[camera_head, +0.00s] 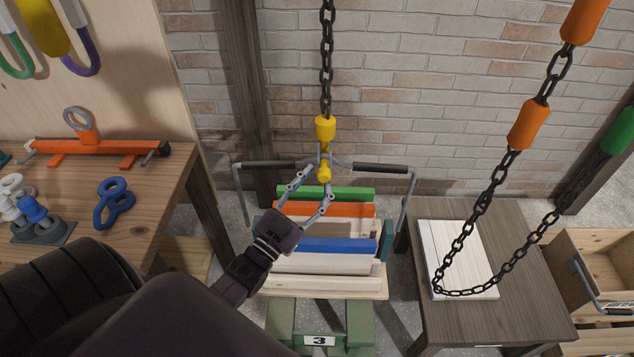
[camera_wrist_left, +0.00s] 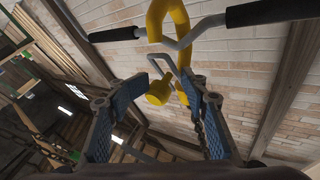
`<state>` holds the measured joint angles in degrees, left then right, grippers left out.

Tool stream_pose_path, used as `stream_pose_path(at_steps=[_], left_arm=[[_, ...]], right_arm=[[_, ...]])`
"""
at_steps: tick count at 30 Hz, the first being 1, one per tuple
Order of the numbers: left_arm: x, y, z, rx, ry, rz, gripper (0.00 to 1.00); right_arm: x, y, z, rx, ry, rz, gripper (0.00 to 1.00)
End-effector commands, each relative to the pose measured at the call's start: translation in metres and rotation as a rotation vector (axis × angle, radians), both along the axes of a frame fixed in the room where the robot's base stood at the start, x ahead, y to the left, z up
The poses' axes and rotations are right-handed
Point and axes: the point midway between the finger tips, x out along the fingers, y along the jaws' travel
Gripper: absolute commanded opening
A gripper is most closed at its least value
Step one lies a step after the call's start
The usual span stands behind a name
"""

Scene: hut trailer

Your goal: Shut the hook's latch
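The yellow hook (camera_head: 325,130) hangs from a dark chain in the middle of the head view. In the left wrist view its yellow curved body (camera_wrist_left: 180,65) is beyond the fingers. The latch cannot be told apart clearly. A grey metal frame with black grips (camera_head: 380,168) hangs at the hook; it also shows in the left wrist view (camera_wrist_left: 270,12). My left gripper (camera_head: 316,184) is open just below and in front of the hook, its blue-padded fingers (camera_wrist_left: 163,86) apart with nothing clearly held between them. I cannot tell whether a finger touches the hook. My right gripper is out of view.
A crate of coloured boards (camera_head: 322,262) stands under the hook on a green stand (camera_head: 283,318). A chain with orange sleeves (camera_head: 528,124) hangs at right before a dark table (camera_head: 505,318). A workbench (camera_head: 165,185) with tools is at left.

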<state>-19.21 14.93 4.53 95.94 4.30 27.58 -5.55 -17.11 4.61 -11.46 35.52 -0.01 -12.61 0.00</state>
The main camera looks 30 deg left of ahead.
Motion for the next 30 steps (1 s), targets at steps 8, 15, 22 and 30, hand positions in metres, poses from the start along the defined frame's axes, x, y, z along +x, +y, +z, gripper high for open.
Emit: stream_pose_path(at_steps=[8, 15, 22, 30], left_arm=[[-0.02, 0.0, -0.006, -0.001, 0.003, 0.0, 0.4], [-0.069, 0.003, -0.02, -0.001, 0.005, 0.0, 0.4], [-0.105, 0.005, -0.029, 0.0, 0.003, 0.001, 0.4], [-0.116, 0.006, -0.031, 0.0, 0.0, 0.001, 0.4]], right_arm=[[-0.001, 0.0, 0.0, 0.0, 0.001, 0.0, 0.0], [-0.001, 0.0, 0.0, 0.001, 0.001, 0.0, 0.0], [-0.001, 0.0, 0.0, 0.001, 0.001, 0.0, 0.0], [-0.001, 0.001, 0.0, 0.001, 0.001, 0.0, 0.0]])
